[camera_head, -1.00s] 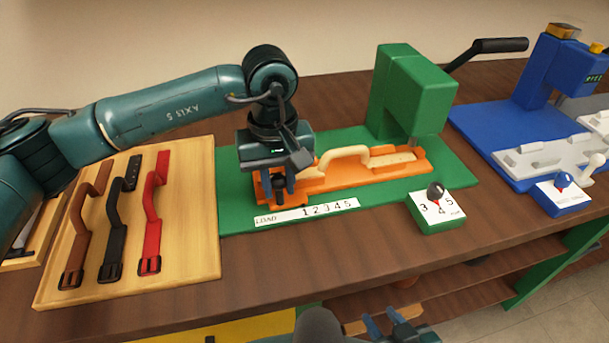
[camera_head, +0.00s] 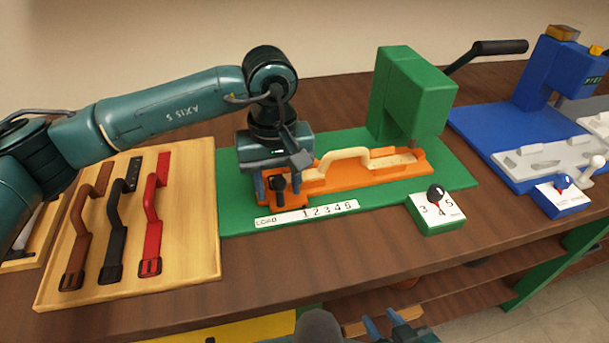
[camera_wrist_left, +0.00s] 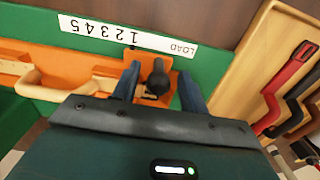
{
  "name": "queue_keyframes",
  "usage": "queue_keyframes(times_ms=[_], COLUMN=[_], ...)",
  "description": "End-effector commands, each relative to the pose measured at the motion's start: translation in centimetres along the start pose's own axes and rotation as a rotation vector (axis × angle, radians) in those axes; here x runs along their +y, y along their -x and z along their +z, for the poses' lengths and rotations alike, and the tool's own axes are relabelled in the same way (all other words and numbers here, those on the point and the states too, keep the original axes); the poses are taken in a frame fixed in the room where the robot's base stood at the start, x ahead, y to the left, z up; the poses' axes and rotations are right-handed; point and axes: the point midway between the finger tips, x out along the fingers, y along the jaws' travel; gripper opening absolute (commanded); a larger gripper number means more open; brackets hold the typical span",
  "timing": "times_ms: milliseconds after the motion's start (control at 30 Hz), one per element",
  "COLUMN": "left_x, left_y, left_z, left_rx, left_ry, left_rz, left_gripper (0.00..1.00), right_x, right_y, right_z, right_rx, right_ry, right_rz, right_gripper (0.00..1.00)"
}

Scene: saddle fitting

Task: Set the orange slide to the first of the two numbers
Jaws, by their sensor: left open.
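The orange slide (camera_head: 288,201) is a block with an upright black knob (camera_head: 279,184), at the left end of the orange fixture (camera_head: 378,178). The white strip (camera_head: 330,209) in front reads LOAD and 1 to 5. The slide stands near its LOAD and low-number end; its exact setting cannot be read. My left gripper (camera_head: 277,186) is open over the slide. In the left wrist view its fingers (camera_wrist_left: 158,88) stand apart on either side of the knob (camera_wrist_left: 158,75). My right gripper (camera_head: 386,324) is at the bottom edge, its blue fingers apart and empty.
A cream handle (camera_head: 345,158) lies in the fixture, below the green press (camera_head: 412,95). A dial box (camera_head: 437,210) shows 3, 4, 5. Brown, black and red straps lie on a wooden board (camera_head: 190,225) at left. A blue press (camera_head: 555,75) stands at right.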

Motion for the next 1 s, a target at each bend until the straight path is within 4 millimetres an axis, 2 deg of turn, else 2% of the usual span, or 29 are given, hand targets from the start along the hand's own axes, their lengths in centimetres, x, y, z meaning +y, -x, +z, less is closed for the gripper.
queue_keyframes(times_ms=[33, 700, 1000], left_x=[0.0, 0.0, 0.0], left_y=[0.4, 5.7, 5.9], left_z=[0.0, 0.0, 0.0], left_rx=[0.001, 0.001, 0.0], left_ry=[0.0, 0.0, 0.0], left_rz=[0.001, 0.001, 0.0], left_gripper=[0.44, 0.44, 0.44], right_x=[-0.4, -0.5, -0.6], right_y=[0.3, 1.4, 1.4], right_z=[1.2, -0.8, -0.8], right_rx=[-0.036, -0.031, -0.03], right_ry=[-0.003, -0.009, -0.013], right_rz=[-0.007, -0.01, -0.01], right_gripper=[0.36, 0.36, 0.36])
